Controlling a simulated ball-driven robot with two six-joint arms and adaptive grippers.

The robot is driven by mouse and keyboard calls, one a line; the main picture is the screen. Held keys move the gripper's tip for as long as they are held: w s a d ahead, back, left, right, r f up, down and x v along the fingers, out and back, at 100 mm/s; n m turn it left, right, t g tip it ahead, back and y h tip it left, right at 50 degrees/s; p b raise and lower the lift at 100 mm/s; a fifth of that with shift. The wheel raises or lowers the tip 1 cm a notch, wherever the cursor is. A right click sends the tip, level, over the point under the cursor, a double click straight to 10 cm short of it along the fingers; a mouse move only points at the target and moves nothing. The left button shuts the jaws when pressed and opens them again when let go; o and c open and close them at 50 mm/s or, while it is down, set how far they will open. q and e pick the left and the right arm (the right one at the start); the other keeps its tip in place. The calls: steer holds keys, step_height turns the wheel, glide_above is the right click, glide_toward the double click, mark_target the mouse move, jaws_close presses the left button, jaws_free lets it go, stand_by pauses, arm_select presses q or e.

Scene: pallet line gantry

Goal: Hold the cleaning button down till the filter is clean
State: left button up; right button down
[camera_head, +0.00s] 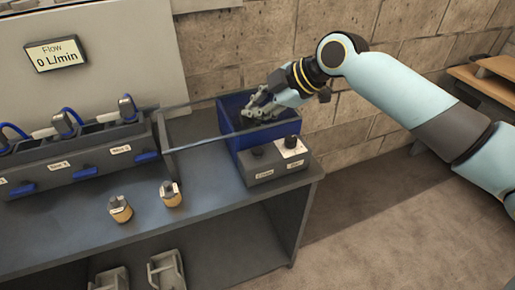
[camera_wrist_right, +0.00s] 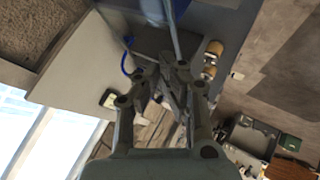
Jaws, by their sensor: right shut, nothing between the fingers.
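A grey control box (camera_head: 277,170) sits at the right end of the bench, in front of a blue open-topped box (camera_head: 234,108). On it are a dark round button (camera_head: 257,152) on the left and a black knob (camera_head: 291,142) on a white plate on the right. The small labels on its front are hard to read. My right gripper (camera_head: 257,108) is shut and empty over the blue box, behind the control box and apart from the button. It also shows in the right wrist view (camera_wrist_right: 172,72). The filter cannot be made out. My left gripper is out of view.
A flow display (camera_head: 56,53) reads 0 L/min. A grey rack (camera_head: 80,153) with blue tabs and blue hoses stands at left. Two tan-and-grey fittings (camera_head: 120,209) (camera_head: 171,194) stand on the bench (camera_head: 220,208). A thin rail runs from the rack to the blue box.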

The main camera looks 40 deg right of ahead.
mark_target(257, 152)
steer(key=shift+f+b, duration=3.55)
steer(key=shift+f, duration=0.85)
steer(key=shift+f, duration=0.15)
steer(key=shift+f+b, duration=0.25)
steer(key=shift+b, duration=0.05)
steer(key=shift+s+f+b, duration=0.1)
steer(key=shift+f+b, duration=0.4)
steer(key=shift+f, duration=0.15)
stand_by(2.5)
